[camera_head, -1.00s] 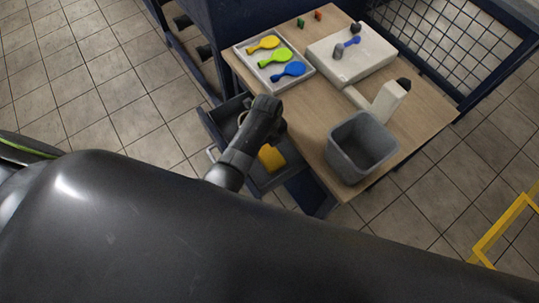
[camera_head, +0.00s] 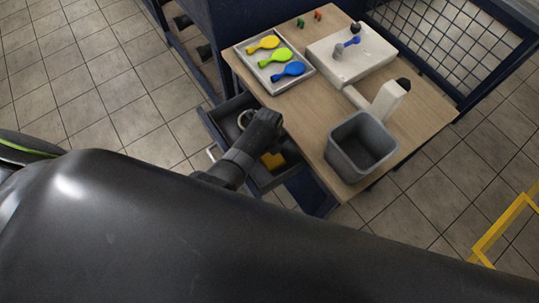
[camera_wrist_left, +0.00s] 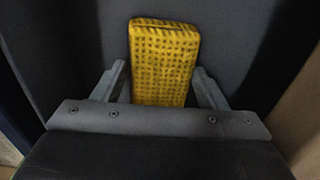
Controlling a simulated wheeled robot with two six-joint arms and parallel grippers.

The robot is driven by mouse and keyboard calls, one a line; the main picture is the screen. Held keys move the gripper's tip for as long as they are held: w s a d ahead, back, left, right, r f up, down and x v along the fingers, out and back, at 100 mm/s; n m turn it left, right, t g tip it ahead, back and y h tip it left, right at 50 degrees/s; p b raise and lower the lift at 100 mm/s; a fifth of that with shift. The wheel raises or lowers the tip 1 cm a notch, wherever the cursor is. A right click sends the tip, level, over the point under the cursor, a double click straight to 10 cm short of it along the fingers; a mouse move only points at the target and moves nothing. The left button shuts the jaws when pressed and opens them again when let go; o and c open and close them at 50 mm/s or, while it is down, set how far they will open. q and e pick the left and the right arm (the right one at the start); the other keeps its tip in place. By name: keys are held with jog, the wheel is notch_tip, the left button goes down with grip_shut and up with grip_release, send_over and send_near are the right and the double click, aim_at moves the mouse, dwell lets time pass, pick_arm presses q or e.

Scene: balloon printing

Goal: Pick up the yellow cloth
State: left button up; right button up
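The yellow cloth (camera_head: 272,161) lies in the open drawer below the table's left edge, partly hidden by my left arm in the head view. In the left wrist view the cloth (camera_wrist_left: 163,62) is a thick, textured yellow block on the dark drawer floor. My left gripper (camera_head: 266,124) is over the drawer. In the left wrist view its two fingers (camera_wrist_left: 160,68) are spread apart, one on each side of the cloth's lower part. A gap shows at each side, and I cannot tell how far above the cloth they are. My right gripper is not in view.
The dark drawer (camera_head: 213,119) has walls close around the left gripper, and a ring-shaped item (camera_head: 243,118) lies inside it.

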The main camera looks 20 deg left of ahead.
pick_arm(q)
jog(key=c, duration=0.5)
jog(key=shift+r, duration=0.15)
